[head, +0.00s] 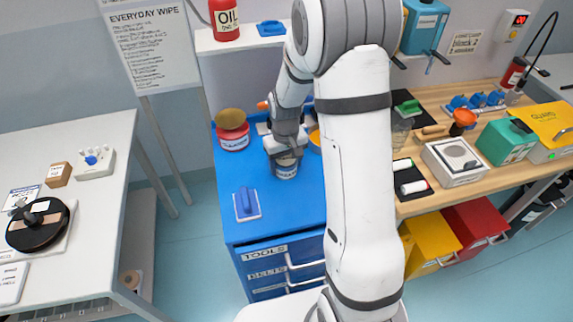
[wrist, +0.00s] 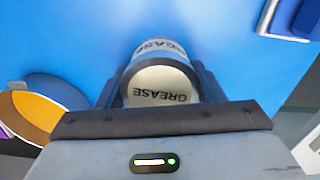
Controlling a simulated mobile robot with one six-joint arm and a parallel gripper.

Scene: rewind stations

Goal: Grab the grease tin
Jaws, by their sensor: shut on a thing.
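The grease tin (head: 286,171) is a small pale round tin with a dark label, standing on the blue top of the tool cabinet (head: 290,207). In the wrist view the tin (wrist: 160,88) shows the word GREASE and sits between both fingers. My gripper (head: 285,155) reaches down from above and is shut on the tin; it also shows in the wrist view (wrist: 161,92). I cannot tell whether the tin touches the cabinet top or is slightly raised. My arm hides part of the cabinet top to the right.
A red tin (head: 233,139) with a brownish pad on it stands left behind the grease tin. A blue-handled tool (head: 246,204) lies at the front left of the cabinet top. An orange round thing (wrist: 37,115) is close to my gripper. A workbench (head: 430,200) adjoins at right.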

